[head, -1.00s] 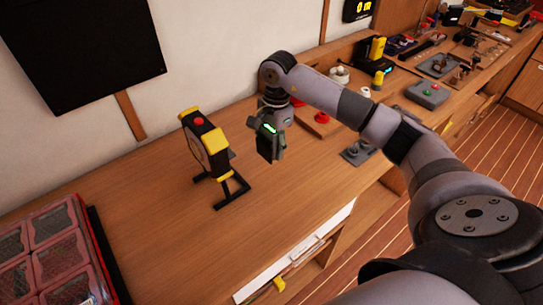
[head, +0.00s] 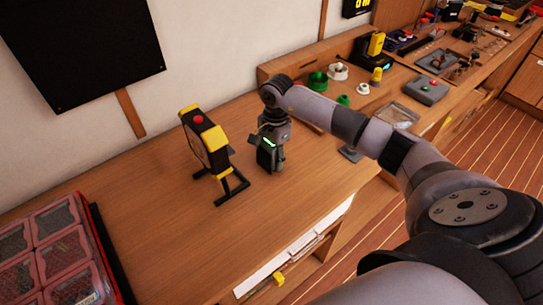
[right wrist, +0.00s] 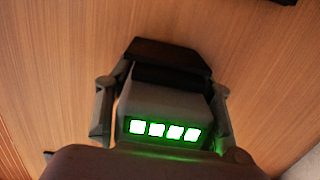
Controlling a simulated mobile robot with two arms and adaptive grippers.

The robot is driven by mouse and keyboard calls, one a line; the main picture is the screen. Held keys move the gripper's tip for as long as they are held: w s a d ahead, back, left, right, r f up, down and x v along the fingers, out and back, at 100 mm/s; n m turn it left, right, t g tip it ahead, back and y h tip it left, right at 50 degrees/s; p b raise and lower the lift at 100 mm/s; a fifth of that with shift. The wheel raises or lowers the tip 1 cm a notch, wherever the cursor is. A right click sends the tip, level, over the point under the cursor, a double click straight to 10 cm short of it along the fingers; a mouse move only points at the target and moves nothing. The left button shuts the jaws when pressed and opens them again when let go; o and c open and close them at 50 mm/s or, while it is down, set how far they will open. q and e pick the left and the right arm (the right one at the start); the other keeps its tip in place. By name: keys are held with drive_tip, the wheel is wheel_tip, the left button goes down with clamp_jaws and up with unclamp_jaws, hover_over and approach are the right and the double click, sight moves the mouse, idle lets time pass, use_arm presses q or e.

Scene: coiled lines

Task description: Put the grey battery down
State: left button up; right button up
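The grey battery (head: 267,155) is a dark block with a lit green strip, upright over the middle of the workbench (head: 230,240). My right gripper (head: 270,140) points down with its fingers on both sides of the battery. In the right wrist view the battery (right wrist: 165,100) shows four-sided, with a row of glowing green bars and a black far end, between the two fingers (right wrist: 162,108). The fingers look closed against its sides. The battery's base is at or just above the wood; I cannot tell whether it touches. My left gripper is not in view.
A yellow-and-black device with a red button (head: 205,140) stands on black feet just left of the battery. A red compartment case (head: 60,255) is at the lower left. Green and white rolls (head: 328,77) and a grey button box (head: 426,90) lie to the right. Bench in front is clear.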

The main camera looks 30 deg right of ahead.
drive_tip(key=o, duration=0.3)
drive_tip(key=shift+r, duration=0.25)
drive_tip(key=shift+d+r, duration=0.1)
drive_tip(key=shift+r, duration=0.2)
drive_tip(key=r+b, duration=0.1)
drive_tip(key=r, duration=0.2)
drive_tip(key=r+b, duration=0.1)
drive_tip(key=r, duration=0.3)
drive_tip(key=r+b, duration=0.1)
drive_tip(key=r, duration=0.3)
drive_tip(key=shift+d, duration=0.35)
drive_tip(key=shift+r, duration=0.1)
